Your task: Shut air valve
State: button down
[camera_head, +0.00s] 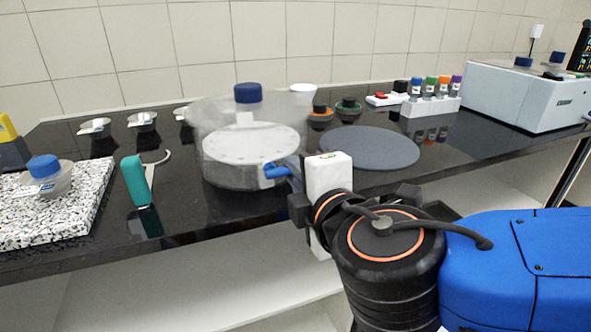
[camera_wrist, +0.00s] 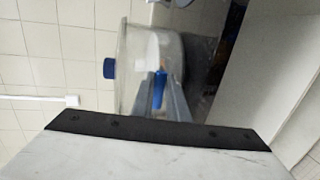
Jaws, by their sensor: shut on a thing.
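A clear round vessel (camera_head: 221,177) with a blue knob (camera_head: 248,93) on its lid and a white perforated plate inside stands on the dark counter. Its blue air valve (camera_head: 277,170) sticks out low on the side facing my gripper. My gripper (camera_head: 290,172) reaches in from the right at that valve. In the wrist view, my gripper (camera_wrist: 160,95) has its two grey fingers closed on the blue valve (camera_wrist: 158,88), with the vessel (camera_wrist: 135,60) just beyond. The fingers and the white gripper body partly hide the valve, so its exact turn is hard to tell.
A teal-handled tool (camera_head: 135,182) and a speckled slab (camera_head: 60,212) lie to the left. A dark grey disc (camera_head: 368,147) lies behind my gripper. A rack of vials (camera_head: 430,106) and a white machine (camera_head: 520,95) stand at right. The counter's front edge runs below the vessel.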

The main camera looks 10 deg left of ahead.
dwell(0.5)
jog(key=c, duration=1.7)
grip_release()
jog(key=shift+c, duration=0.2)
jog(key=v, duration=1.7)
jog(key=shift+d, duration=0.2)
jog(key=shift+s, duration=0.15)
